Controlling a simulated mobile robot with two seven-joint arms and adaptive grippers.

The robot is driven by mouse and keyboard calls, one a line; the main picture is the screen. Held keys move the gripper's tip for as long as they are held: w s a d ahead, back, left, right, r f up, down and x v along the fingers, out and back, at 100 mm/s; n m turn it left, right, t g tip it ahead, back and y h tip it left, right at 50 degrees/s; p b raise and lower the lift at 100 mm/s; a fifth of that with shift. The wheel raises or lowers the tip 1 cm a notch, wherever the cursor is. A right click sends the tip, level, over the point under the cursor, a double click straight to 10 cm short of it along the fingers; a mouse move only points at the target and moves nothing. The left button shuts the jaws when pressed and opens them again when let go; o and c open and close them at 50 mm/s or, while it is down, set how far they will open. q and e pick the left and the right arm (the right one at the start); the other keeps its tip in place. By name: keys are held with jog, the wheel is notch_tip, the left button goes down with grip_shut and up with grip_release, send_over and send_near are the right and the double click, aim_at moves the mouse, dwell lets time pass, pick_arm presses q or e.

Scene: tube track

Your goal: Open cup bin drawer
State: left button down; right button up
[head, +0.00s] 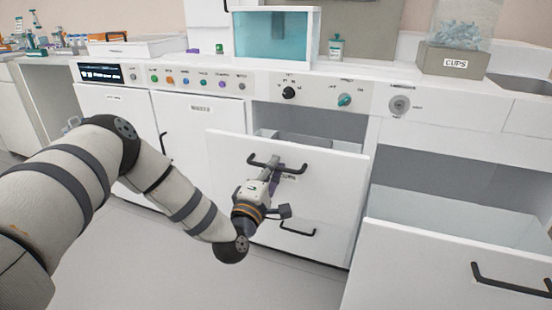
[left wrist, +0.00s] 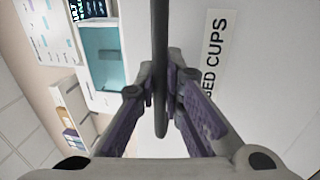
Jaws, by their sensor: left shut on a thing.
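The cup bin drawer (head: 226,158) is a white front in the middle of the head view. It stands pulled out, with a gap behind its top edge showing a grey inside. Its dark bar handle (head: 255,160) is near the top. My left gripper (head: 272,172) is shut on this handle. In the left wrist view the purple-padded fingers (left wrist: 161,92) close around the dark bar (left wrist: 160,40), beside a label (left wrist: 214,55) reading "ED CUPS", its start hidden. My right gripper is not in view.
At right another white drawer (head: 430,262) with a dark handle stands open. A lower handle (head: 297,230) sits below the cup drawer. The counter above holds a teal-fronted box (head: 272,38) and a "CUPS" dispenser (head: 452,60). Floor in front is clear.

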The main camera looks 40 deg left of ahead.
pick_arm(q)
jog(key=shift+s+d, duration=0.1)
jog(key=shift+s, duration=0.2)
jog(key=c, duration=1.7)
grip_release()
jog(key=shift+s, duration=0.15)
jog(key=v, duration=1.1)
jog(key=shift+s+d, duration=0.2)
jog(key=shift+s, duration=0.15)
jog(key=shift+f, duration=0.1)
